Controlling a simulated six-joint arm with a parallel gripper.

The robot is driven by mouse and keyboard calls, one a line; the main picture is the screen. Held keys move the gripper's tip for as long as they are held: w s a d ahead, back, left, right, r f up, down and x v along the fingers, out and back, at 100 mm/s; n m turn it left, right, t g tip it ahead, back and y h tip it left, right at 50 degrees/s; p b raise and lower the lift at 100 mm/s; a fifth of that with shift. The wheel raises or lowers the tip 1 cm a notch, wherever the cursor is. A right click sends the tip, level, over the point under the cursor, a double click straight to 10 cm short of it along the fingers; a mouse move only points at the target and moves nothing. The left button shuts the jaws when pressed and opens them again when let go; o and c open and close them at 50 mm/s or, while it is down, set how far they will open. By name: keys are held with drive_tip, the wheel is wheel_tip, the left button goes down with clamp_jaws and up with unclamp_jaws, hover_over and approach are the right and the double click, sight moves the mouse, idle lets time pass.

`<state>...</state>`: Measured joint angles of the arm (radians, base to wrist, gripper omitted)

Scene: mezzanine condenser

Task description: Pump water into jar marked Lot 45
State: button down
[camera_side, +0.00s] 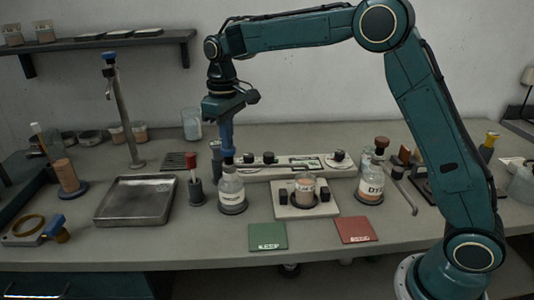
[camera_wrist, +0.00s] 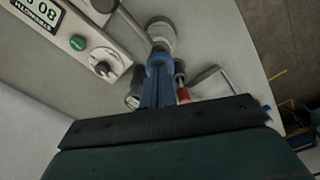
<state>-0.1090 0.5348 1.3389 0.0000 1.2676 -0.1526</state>
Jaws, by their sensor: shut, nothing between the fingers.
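A clear bottle (camera_side: 232,190) with a white label stands left of centre in the side view; its label is too small to read. My gripper (camera_side: 227,152) points down right above it, blue fingers shut and empty. The fingertips meet or nearly meet the bottle's top; I cannot tell if they touch. In the wrist view the blue fingers (camera_wrist: 158,65) reach towards a pale round bottle top (camera_wrist: 161,34). A jar (camera_side: 304,188) with pinkish-brown contents stands on a pale square base to the right. I cannot read a Lot 45 mark on it.
A bottle marked DYE (camera_side: 370,188) stands farther right. A metal tray (camera_side: 137,200) and a red-topped tool in a dark holder (camera_side: 196,190) are left. A green card (camera_side: 267,236) and red card (camera_side: 356,230) lie in front. A panel with a green button (camera_wrist: 77,42) is behind.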

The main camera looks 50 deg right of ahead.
drive_tip(key=shift+f, duration=0.95)
drive_tip(key=shift+r, duration=2.95)
drive_tip(key=shift+r, duration=0.1)
